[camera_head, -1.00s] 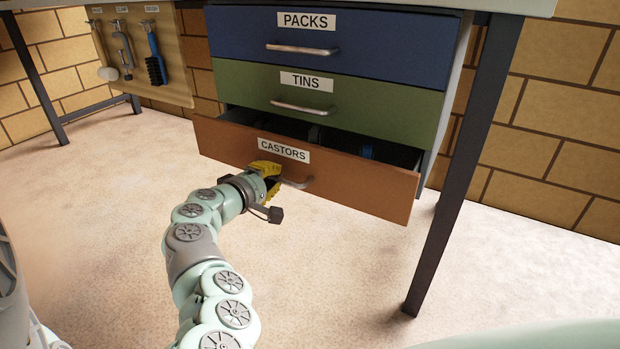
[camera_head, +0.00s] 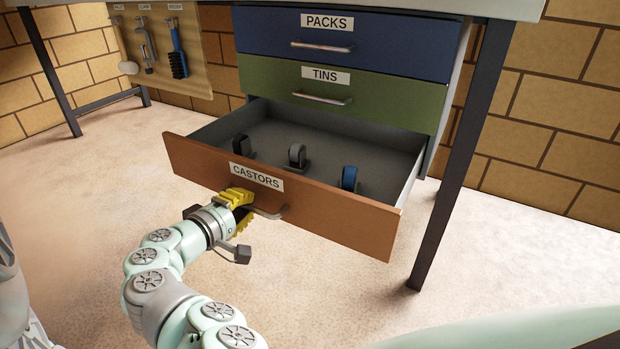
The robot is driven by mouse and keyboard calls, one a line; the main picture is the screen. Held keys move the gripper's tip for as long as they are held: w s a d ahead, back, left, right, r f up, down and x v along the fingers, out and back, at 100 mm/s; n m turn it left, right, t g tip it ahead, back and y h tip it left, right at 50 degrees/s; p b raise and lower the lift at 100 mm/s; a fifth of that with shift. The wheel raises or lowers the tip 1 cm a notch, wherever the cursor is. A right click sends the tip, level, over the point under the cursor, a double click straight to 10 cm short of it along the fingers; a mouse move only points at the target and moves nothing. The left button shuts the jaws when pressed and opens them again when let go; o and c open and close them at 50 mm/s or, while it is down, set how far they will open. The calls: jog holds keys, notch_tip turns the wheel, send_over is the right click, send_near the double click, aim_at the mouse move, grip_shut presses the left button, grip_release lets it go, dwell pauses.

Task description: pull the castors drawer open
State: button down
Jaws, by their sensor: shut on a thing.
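The castors drawer (camera_head: 330,212) is the lowest of three, with an orange-brown front and a CASTORS label. It stands well out from the cabinet, and its grey inside shows. Inside it are a black castor (camera_head: 241,147), a grey castor (camera_head: 297,156) and a blue castor (camera_head: 349,178), set apart from each other. My gripper (camera_head: 246,208) has yellow fingers and is shut on the left part of the drawer's metal handle (camera_head: 270,214), below the label. The fingers partly hide the handle.
The blue PACKS drawer (camera_head: 400,50) and green TINS drawer (camera_head: 400,103) above are shut. A dark table leg (camera_head: 460,150) stands right of the open drawer. Tools hang on a board (camera_head: 205,75) at the left. The floor in front is clear.

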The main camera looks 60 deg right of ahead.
jog(key=shift+a, duration=0.1)
jog(key=c, duration=1)
grip_release()
jog(key=shift+v, duration=6)
